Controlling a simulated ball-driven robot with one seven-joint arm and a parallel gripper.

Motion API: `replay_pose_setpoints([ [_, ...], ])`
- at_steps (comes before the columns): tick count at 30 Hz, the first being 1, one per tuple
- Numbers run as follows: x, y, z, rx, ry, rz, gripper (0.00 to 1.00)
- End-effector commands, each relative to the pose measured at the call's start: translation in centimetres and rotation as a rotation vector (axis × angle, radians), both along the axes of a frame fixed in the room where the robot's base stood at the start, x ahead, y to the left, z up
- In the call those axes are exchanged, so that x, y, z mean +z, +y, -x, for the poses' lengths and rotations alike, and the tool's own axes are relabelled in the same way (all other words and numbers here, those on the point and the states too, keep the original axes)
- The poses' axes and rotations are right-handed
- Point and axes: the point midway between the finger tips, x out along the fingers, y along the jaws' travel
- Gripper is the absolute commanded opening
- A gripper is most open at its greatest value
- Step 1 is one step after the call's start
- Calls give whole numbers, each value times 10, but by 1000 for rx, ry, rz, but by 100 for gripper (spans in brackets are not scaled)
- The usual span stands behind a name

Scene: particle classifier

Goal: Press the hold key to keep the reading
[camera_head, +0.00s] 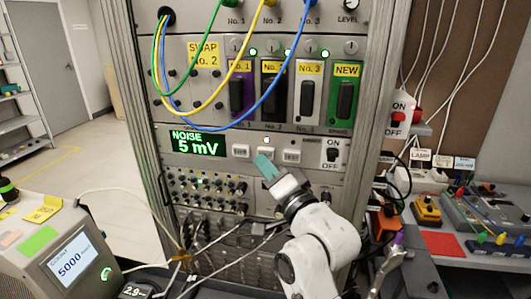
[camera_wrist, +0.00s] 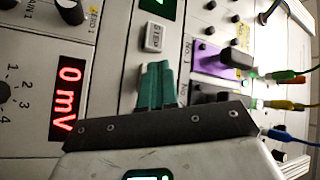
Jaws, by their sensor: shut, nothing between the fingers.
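My gripper (camera_head: 264,164) is shut and empty, its teal fingertips together in front of the key row on the rack. In the wrist view the fingertips (camera_wrist: 158,76) point at the panel. A pale left key (camera_head: 240,151) stands left of them; its label seems to read STEP in the wrist view (camera_wrist: 153,37). A pale right key (camera_head: 291,155) stands right of them, its label too small to read. The spot between these keys is covered by my fingers, and I cannot tell whether they touch anything. I cannot read a hold label. The green display (camera_head: 197,144) reads NOISE 5 mV.
Green, yellow and blue cables (camera_head: 213,100) hang in loops above the keys. An ON/OFF switch (camera_head: 332,152) is right of the key row. Knobs (camera_head: 207,190) fill the panel below. A red display (camera_wrist: 68,98) reads 0 mV in the wrist view.

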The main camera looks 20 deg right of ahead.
Motion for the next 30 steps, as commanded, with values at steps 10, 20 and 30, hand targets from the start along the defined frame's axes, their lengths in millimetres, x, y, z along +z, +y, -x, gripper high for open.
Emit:
replay_pose_setpoints([
  [10,1,5,5,2,1,-1,0],
  [20,1,22,29,2,1,0,0],
  [30,0,30,41,1,-1,0,0],
])
